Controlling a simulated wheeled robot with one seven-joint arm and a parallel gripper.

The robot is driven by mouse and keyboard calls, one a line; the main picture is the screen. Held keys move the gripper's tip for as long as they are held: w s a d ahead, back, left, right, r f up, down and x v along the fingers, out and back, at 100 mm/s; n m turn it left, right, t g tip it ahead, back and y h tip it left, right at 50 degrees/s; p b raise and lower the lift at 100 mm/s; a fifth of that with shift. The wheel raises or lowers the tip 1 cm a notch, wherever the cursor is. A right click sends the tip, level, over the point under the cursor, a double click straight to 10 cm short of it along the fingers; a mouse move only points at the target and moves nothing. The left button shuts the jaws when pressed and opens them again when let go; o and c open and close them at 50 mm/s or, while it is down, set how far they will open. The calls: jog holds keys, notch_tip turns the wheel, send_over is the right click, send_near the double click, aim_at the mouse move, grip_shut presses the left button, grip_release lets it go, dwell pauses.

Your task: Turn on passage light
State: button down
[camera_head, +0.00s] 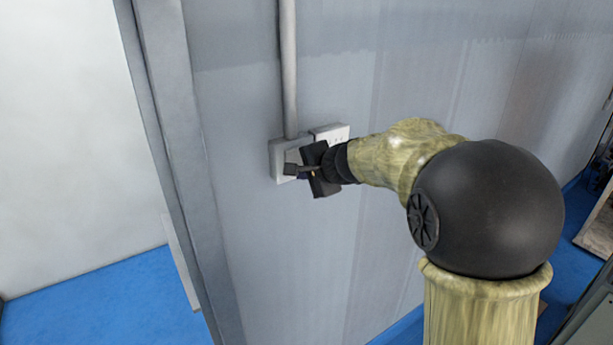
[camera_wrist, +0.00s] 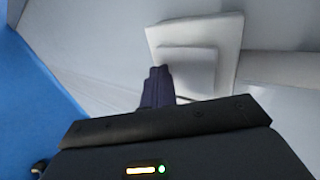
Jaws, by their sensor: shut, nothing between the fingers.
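The light switch (camera_head: 277,158) is a pale square wall plate at the lower end of a vertical conduit. My gripper (camera_head: 288,169) is shut and empty, with its fingertips in front of the switch, over its lower right part. In the wrist view, the switch (camera_wrist: 186,66) shows a raised square rocker inside its plate. There the shut dark fingers (camera_wrist: 158,78) overlap the edge of the rocker. I cannot tell whether the fingertips touch it. No lit lamp shows in either view.
A second white plate (camera_head: 331,134), with socket holes, sits right of the switch, partly behind my gripper. The conduit (camera_head: 288,70) runs up the grey wall (camera_head: 240,100). A wall edge (camera_head: 175,120) stands to the left, with blue floor (camera_head: 110,300) beyond it.

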jog(key=shift+p, duration=0.3)
jog(key=shift+w+r, duration=0.1)
jog(key=shift+s+r+p, duration=0.25)
jog(key=shift+r+p, duration=0.35)
jog(key=shift+r, duration=0.1)
jog(key=s+d+r+b, duration=0.3)
jog(key=s+d, duration=0.4)
jog(key=s, duration=0.3)
jog(key=shift+s+d+b, duration=0.25)
jog(key=shift+s+b, duration=0.1)
jog(key=shift+b, duration=0.45)
